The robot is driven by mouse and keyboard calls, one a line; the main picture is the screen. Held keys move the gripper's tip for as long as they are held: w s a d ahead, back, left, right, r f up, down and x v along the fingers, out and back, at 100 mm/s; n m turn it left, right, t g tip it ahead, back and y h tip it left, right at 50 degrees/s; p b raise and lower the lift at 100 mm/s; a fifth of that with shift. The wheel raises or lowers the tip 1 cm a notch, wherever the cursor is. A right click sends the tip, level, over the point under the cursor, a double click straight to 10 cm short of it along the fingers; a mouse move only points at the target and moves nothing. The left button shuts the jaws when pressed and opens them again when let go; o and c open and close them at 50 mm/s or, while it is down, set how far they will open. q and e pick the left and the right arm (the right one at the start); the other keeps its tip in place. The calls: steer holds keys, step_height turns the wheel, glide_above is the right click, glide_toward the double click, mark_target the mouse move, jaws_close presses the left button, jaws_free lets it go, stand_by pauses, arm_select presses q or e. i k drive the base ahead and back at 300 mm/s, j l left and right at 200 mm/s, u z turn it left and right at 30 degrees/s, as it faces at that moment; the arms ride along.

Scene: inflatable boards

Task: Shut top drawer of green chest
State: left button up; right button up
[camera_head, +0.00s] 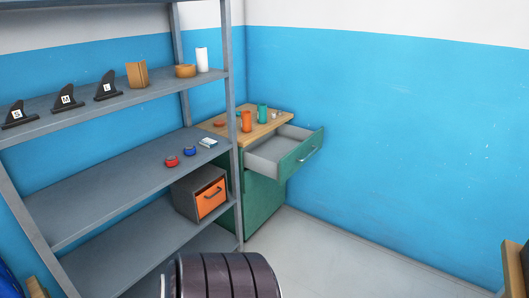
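The green chest (262,205) stands in the corner behind the right end of the grey shelving, its left part hidden by a shelf post. Its top drawer is pulled out toward the right, with a green front (301,155) and a pale handle (307,154). The grey inside of the drawer (268,154) shows and looks empty. The wooden top of the chest (277,117) carries an orange cup (246,121) and a green cup (262,113). Neither of my grippers is in view.
Grey shelving (100,185) fills the left, holding black fins (67,98), small jars (172,161) and an orange-fronted box (210,198). A dark ribbed rounded object (225,275) is at the bottom centre. The floor (320,255) right of the chest is clear. A wooden edge (514,268) shows at lower right.

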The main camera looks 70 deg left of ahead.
mark_target(280, 153)
steer(key=i+j+u, duration=0.1)
steer(key=u, duration=1.9)
steer(key=i+l+u, duration=0.3)
steer(key=i+l, duration=0.3)
steer(key=i+j, duration=0.3)
steer(key=i, duration=0.15)
steer(key=i+j+u, duration=0.1)
steer(key=i+j, duration=0.2)
steer(key=i, duration=0.15)
